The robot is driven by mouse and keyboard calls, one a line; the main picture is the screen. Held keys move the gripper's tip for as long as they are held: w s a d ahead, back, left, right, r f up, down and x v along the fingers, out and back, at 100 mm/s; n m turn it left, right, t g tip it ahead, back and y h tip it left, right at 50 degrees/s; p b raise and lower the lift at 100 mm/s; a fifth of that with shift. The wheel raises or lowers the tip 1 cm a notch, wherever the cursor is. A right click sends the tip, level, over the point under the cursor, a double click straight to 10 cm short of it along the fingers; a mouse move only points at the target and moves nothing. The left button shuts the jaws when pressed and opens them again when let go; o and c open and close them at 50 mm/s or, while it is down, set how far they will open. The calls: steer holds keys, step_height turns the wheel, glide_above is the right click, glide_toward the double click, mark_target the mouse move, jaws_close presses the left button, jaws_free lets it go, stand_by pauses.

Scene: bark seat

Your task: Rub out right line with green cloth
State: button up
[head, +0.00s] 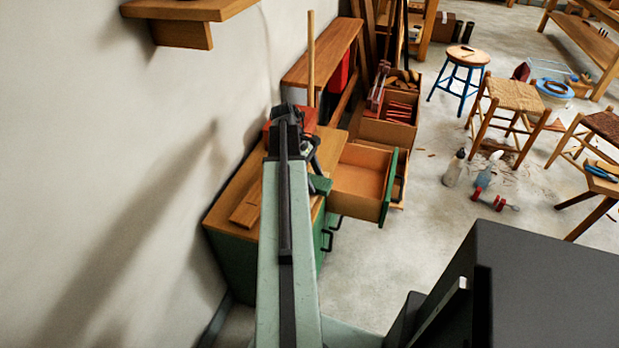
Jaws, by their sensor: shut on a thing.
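My gripper (315,168) is at the far end of my arm, over the front edge of the wooden-topped green cabinet. It is small and partly hidden by my own arm. It is shut on a dark green piece just below it, which looks like the green cloth (320,185). The cloth's outline is hard to tell from the green cabinet front. I see no drawn line in this view, left or right; my arm covers part of the cabinet top (238,190).
An open drawer (362,172) juts out right of my gripper. A wood block (246,208) lies on the cabinet top. A wall shelf (190,10) overhangs at upper left. Stools, bottles (454,168) and a red tool (494,201) stand or lie on the right floor.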

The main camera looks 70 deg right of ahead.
step_height(320, 180, up, 6)
steer(key=p, duration=0.6)
steer(key=shift+r, duration=0.1)
